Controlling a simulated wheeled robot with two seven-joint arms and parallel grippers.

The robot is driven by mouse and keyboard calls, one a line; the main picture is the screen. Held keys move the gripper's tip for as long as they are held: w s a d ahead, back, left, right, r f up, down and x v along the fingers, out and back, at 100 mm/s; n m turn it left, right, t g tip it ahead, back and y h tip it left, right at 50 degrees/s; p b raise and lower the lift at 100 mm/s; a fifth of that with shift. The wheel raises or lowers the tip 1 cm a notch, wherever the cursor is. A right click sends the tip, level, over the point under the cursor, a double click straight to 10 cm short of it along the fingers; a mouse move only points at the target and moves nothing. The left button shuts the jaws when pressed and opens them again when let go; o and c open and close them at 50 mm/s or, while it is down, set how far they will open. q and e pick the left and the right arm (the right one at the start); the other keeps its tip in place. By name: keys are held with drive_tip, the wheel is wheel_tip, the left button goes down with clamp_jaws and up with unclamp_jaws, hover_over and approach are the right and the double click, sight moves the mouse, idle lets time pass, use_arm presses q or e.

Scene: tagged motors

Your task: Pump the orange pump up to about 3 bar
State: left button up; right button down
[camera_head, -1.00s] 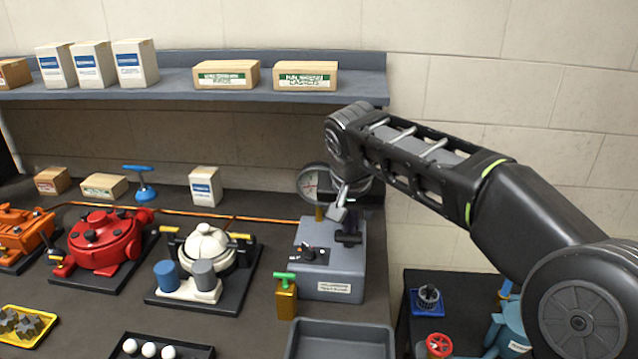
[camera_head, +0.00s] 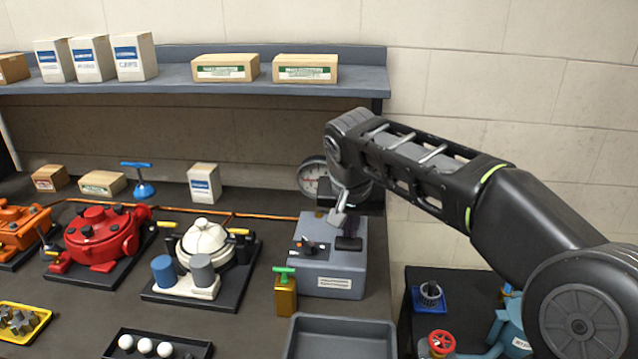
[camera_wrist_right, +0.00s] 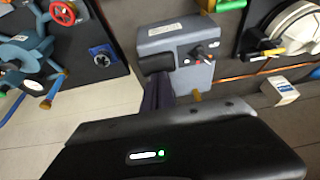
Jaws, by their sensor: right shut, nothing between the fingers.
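The orange machine (camera_head: 15,232), which looks like the orange pump, stands at the far left, cut off by the edge. An orange line (camera_head: 180,208) runs along the bench back toward a grey box (camera_head: 342,275) with a black control and a black bar handle (camera_head: 348,243). The grey box also shows in the right wrist view (camera_wrist_right: 185,45). A round white gauge (camera_head: 310,180) stands behind it, partly hidden by my arm; I cannot read it. My right gripper (camera_head: 350,232) is shut and empty, its tips at the black handle. My left gripper is out of view.
A red machine (camera_head: 97,240) and a white one (camera_head: 205,245) stand left of the grey box. A gold block with a green handle (camera_head: 286,292) is close in front, beside a grey tray (camera_head: 342,335). A shelf (camera_head: 180,82) hangs above.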

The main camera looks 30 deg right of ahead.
drive_tip(key=shift+f+b, duration=0.65)
drive_tip(key=shift+f, duration=0.3)
drive_tip(key=shift+r+p, duration=1.85)
drive_tip(key=shift+r, duration=0.5)
drive_tip(key=shift+f, duration=0.1)
drive_tip(key=shift+f+b, duration=2.05)
drive_tip(key=shift+f, duration=0.25)
drive_tip(key=shift+r+p, duration=1.85)
drive_tip(key=shift+r, duration=0.5)
